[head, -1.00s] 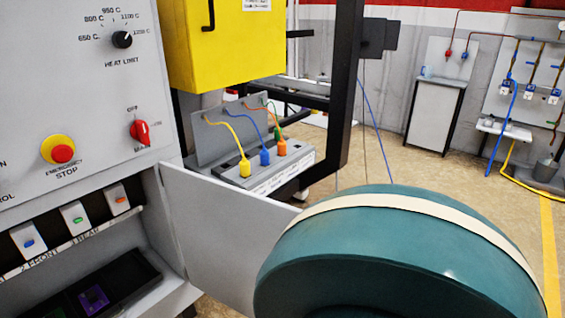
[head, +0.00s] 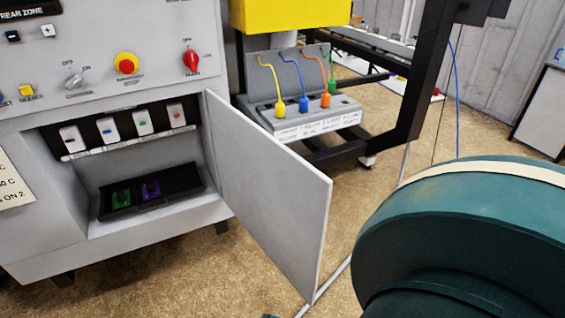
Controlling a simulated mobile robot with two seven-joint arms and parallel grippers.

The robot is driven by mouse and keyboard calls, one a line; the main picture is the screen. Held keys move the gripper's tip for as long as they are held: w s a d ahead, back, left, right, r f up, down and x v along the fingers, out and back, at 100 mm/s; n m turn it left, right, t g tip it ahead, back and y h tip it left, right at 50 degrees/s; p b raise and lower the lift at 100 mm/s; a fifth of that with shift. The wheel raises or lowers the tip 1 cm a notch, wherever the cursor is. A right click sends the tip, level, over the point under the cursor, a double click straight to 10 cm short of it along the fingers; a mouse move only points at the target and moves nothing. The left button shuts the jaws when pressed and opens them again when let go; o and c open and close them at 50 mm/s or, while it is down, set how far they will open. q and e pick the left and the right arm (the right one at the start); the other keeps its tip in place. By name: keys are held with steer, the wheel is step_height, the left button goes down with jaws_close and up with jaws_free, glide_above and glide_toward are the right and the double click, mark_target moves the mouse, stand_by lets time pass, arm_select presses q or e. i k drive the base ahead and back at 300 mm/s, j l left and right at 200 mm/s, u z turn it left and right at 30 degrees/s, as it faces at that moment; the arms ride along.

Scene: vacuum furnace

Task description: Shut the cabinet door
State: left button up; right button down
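The cabinet door (head: 268,195) is a flat light-grey panel, hinged at the right side of the cabinet opening. It stands wide open, swung out towards me and to the right. The open cabinet (head: 70,218) shows a row of several fuse-like modules with coloured marks at the top and a black tray (head: 140,205) with a green and a purple piece below. A large teal rounded part of my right arm fills the lower right, apart from the door in the picture. No gripper of mine shows.
The control panel (head: 100,60) above the opening carries a red and yellow emergency stop (head: 127,63) and a red knob (head: 191,61). Right of the door, a grey box (head: 300,105) with coloured plugs sits on a black frame (head: 428,75). Floor (head: 190,285) in front is clear.

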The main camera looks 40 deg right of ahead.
mark_target(281, 200)
steer(key=k+l, duration=0.15)
steer(key=l, duration=0.2)
steer(key=k+l+u, duration=0.1)
steer(key=k+l, duration=0.25)
steer(key=l, duration=0.25)
steer(key=l+u, duration=0.2)
steer(key=l, duration=0.95)
steer(key=i+l, duration=0.1)
steer(key=l, duration=0.4)
steer(key=i+l, duration=0.15)
steer(key=l, duration=0.35)
steer(key=k+l+u, duration=0.15)
steer(key=k+l, duration=0.15)
steer(key=l, duration=0.15)
steer(key=k+l+u, duration=0.2)
steer(key=k+l, duration=0.1)
steer(key=l, duration=0.1)
